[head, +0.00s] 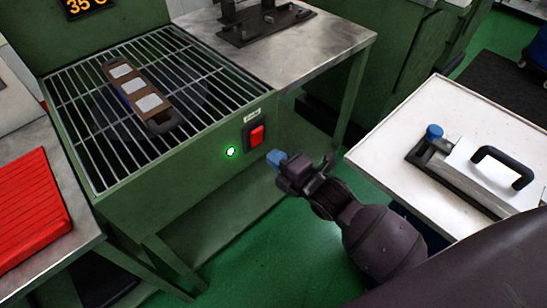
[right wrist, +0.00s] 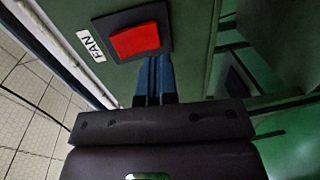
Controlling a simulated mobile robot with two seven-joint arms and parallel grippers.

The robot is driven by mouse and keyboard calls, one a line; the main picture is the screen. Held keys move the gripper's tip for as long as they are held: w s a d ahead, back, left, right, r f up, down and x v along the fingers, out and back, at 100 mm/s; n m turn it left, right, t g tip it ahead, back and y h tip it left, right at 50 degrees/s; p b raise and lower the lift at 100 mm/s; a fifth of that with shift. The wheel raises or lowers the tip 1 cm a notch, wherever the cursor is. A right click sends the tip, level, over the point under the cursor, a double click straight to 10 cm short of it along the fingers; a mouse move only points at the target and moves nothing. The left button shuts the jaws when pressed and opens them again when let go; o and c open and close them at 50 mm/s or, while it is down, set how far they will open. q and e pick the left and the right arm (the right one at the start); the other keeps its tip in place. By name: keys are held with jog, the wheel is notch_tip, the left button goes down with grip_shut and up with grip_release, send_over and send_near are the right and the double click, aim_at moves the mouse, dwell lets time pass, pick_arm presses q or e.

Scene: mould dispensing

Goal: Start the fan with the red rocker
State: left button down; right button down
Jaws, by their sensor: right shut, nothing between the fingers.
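The red rocker (head: 257,136) sits in a dark frame on the front of the green bench, under a small label. In the right wrist view the red rocker (right wrist: 136,40) shows large beside a white label (right wrist: 90,42) reading FAN. A round green lamp (head: 231,152) glows to its left. My right gripper (head: 276,158) is shut and empty, its blue fingertips just in front of and below the rocker. In the right wrist view the fingertips (right wrist: 153,72) are at the lower edge of the switch frame; the head view shows a small gap. My left gripper is out of view.
A wire grille (head: 85,130) tops the bench, with a brown mould (head: 125,75) holding several pale blocks on it. A white table (head: 425,125) at the right carries a tool with a black handle. A red ribbed mat (head: 30,205) lies at the left.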

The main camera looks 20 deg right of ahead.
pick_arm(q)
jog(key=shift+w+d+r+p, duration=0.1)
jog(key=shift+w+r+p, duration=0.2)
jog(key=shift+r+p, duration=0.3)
pick_arm(e)
jog(key=s+d+f, duration=0.1)
jog(key=s+d, duration=0.2)
jog(key=s, duration=0.6)
jog(key=shift+d+f, duration=0.15)
